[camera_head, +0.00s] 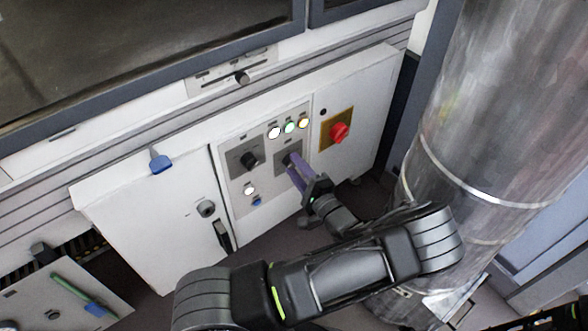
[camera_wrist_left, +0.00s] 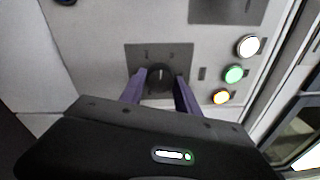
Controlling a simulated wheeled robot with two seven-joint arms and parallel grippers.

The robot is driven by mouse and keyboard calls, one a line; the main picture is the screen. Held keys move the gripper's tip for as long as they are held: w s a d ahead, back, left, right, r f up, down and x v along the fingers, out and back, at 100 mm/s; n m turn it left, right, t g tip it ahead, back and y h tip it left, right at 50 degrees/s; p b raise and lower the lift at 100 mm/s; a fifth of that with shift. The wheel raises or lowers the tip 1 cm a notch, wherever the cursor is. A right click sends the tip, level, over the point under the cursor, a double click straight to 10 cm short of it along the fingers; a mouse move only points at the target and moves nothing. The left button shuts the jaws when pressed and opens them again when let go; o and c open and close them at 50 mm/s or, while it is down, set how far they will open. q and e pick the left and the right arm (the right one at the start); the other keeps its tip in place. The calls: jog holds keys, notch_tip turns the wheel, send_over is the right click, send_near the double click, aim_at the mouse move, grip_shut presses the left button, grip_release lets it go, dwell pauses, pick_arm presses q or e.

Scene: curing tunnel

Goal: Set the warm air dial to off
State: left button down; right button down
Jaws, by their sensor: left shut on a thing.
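A black dial (camera_wrist_left: 160,76) on a dark square plate (camera_wrist_left: 131,58) sits between the two purple fingers of my left gripper (camera_wrist_left: 160,88). In the head view the left gripper (camera_head: 294,166) reaches the same plate (camera_head: 281,152) on the white control panel, and its fingers hide most of that dial. The left gripper is shut on this dial. A second black dial (camera_head: 250,160) sits on another dark plate to its left, untouched. The labels are too small to read, so I cannot tell which one is named warm air. My right gripper does not show.
White, green and amber lamps (camera_head: 289,126) sit above the held dial. A red emergency button (camera_head: 339,132) on a yellow plate is close on the right. A keyed lock (camera_head: 206,208) is on the left door. A large metal duct (camera_head: 480,110) stands at the right, near my arm.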

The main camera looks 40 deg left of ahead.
pick_arm(q)
jog(key=shift+a+r+n+g+y+b, duration=0.15)
jog(key=shift+n+y+b, duration=0.3)
jog(key=shift+n, duration=1.35)
jog(key=shift+d+r+n+g+y+b, duration=0.15)
jog(key=shift+n+b, duration=0.5)
jog(key=shift+n, duration=1.15)
jog(key=shift+a+f, duration=0.1)
jog(key=c, duration=0.9)
grip_release()
jog(key=shift+f, duration=0.1)
jog(key=v, duration=0.8)
